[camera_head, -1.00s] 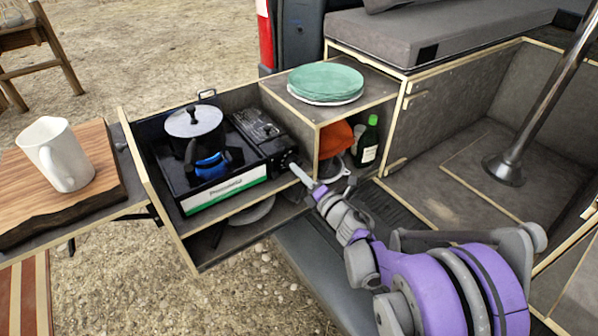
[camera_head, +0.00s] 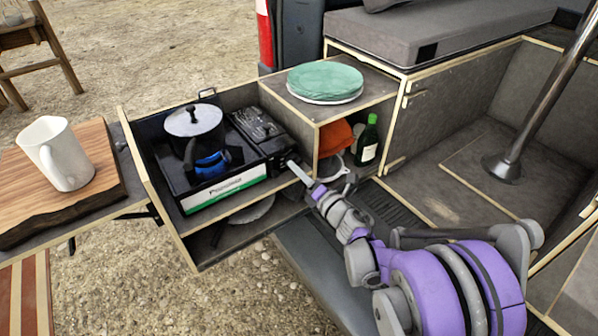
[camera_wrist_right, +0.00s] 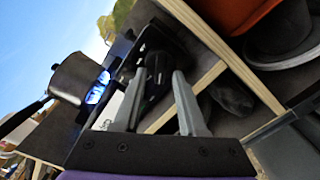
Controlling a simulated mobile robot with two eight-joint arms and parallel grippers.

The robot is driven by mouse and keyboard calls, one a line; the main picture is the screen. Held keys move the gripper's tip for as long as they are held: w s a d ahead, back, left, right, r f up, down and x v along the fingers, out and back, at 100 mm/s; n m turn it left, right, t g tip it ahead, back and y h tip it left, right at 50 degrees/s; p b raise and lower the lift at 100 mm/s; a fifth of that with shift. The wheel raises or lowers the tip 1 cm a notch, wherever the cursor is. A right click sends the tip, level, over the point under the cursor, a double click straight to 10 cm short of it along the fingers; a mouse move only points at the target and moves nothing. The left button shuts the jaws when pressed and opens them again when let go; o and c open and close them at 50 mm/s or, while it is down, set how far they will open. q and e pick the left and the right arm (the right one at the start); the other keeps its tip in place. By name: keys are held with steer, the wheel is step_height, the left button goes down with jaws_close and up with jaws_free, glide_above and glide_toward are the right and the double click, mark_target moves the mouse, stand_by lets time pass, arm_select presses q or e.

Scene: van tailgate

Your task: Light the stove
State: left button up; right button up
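The black camping stove (camera_head: 228,184) with a white and green front label sits in the pulled-out drawer. A grey lidded pot (camera_head: 193,121) stands on it, and a bright blue flame (camera_head: 212,163) shows at the burner; the flame also shows in the right wrist view (camera_wrist_right: 97,88). My right gripper (camera_head: 291,164) is at the stove's right front corner, by the dark control knob (camera_wrist_right: 158,68). In the right wrist view its two fingers (camera_wrist_right: 158,80) are apart, with the knob beyond and between their tips. I cannot tell if they touch it. My left gripper is not in view.
Green plates (camera_head: 326,82) are stacked on the cabinet right of the stove. A green bottle (camera_head: 367,140) and an orange item (camera_head: 335,139) stand on the shelf below. A white mug (camera_head: 58,153) is on a wooden board (camera_head: 22,190) at left. A metal pole (camera_head: 543,95) rises at right.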

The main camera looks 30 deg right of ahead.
steer(key=shift+s, duration=0.1)
steer(key=s, duration=1)
steer(key=shift+s+d+p, duration=0.3)
steer(key=shift+d, duration=0.1)
stand_by(2.5)
